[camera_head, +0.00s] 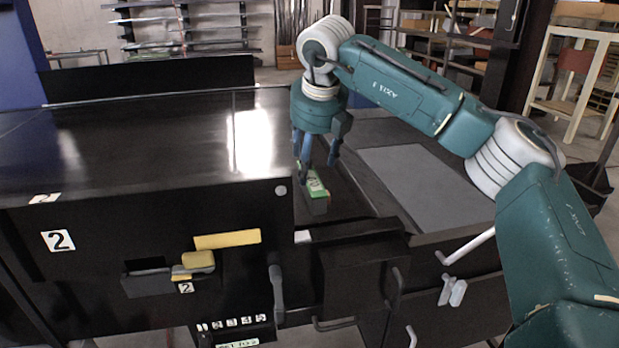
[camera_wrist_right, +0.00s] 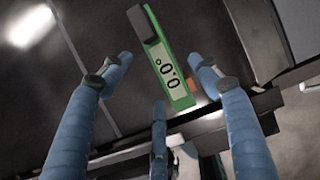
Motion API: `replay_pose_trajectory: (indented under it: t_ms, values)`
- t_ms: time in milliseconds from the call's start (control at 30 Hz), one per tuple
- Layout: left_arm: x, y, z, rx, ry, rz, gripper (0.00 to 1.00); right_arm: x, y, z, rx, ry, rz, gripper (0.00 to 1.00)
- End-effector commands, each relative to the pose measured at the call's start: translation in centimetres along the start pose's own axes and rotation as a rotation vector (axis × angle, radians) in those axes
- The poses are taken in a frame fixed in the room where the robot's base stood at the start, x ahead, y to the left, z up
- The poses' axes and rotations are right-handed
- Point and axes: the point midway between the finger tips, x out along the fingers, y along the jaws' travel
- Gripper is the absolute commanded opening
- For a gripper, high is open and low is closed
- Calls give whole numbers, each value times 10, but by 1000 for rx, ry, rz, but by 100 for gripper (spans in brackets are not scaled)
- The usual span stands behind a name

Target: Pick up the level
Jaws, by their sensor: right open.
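The level (camera_head: 316,182) is a small green block with a pale display face and dark ends. It lies on the dark conveyor bed in the head view, just below my right gripper (camera_head: 318,160). In the right wrist view the level (camera_wrist_right: 168,75) shows its display with digits, between and beyond the spread blue fingers of my right gripper (camera_wrist_right: 160,85). The right gripper is open and points down. No finger is clearly closed on the level. My left gripper is not in view.
A black machine housing (camera_head: 150,150) marked 2 stands left of the level, with yellow handles (camera_head: 226,240) on its front. A grey flat panel (camera_head: 425,185) lies to the right. Metal shelves (camera_head: 185,25) and a wooden rack (camera_head: 575,80) stand in the background.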

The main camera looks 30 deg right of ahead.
Motion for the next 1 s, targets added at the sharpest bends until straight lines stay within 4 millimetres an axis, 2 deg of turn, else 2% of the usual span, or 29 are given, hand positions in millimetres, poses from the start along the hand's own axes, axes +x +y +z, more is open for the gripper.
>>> replay_pose_trajectory:
  t_ms: [167,267,400,533,833,867,1000]
  values:
    - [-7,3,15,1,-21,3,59,14,-1,0,0,1,-1,61]
    - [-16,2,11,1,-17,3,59,21,0,2,0,4,-2,61]
    - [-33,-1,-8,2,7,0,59,40,0,4,0,4,-2,61]
    - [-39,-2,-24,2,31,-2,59,58,0,3,0,3,-2,61]
    - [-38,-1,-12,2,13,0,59,66,1,3,0,0,0,61]
    - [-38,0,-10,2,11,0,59,66,1,3,0,0,0,57]
    - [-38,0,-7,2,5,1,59,66,1,3,0,0,0,30]
